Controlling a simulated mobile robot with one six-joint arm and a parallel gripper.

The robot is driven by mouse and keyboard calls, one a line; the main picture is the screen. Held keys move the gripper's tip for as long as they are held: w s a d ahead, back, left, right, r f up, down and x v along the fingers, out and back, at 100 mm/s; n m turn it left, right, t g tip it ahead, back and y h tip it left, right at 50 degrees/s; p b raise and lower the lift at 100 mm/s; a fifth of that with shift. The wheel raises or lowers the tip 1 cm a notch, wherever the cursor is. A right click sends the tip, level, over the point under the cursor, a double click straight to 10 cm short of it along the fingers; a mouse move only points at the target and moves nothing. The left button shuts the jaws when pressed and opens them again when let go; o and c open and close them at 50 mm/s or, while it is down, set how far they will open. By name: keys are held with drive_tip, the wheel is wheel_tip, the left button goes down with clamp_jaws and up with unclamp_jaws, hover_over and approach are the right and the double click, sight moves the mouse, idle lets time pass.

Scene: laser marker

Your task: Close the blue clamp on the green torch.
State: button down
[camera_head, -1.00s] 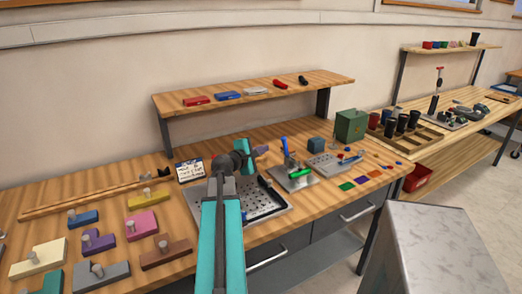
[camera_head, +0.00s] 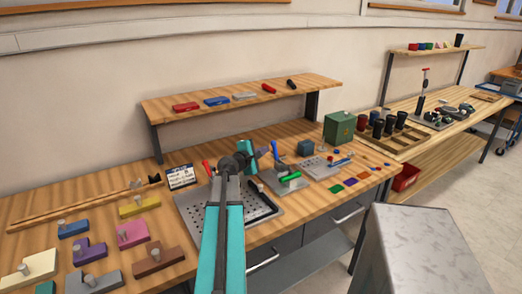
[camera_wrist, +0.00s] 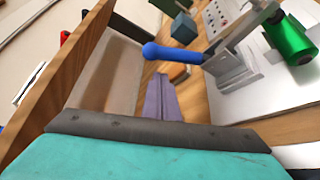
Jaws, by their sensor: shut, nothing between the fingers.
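The blue clamp handle (camera_head: 274,150) stands raised at the back of a metal plate on the bench; in the wrist view its blue knob (camera_wrist: 170,53) points left, in front of my fingers. The green torch (camera_head: 290,177) lies on its side on the plate at the clamp's foot; it also shows in the wrist view (camera_wrist: 288,40) at the upper right. My gripper (camera_head: 263,151) is shut and empty, just left of the blue handle. In the wrist view my shut fingers (camera_wrist: 160,92) end just short of the knob, with no clear contact.
A perforated metal tray (camera_head: 195,212) lies below my arm, with a red handle (camera_head: 207,168) at its back left. A teal box (camera_head: 306,147) and a green box (camera_head: 338,127) stand behind the clamp. The shelf (camera_head: 240,100) runs above the bench. Coloured blocks fill the left.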

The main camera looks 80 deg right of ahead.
drive_tip(key=shift+s+a+r+p, duration=0.3)
drive_tip(key=shift+s+a+r, duration=0.25)
drive_tip(key=shift+s, duration=0.25)
drive_tip(key=shift+f+b, duration=0.2)
drive_tip(key=shift+b, duration=0.55)
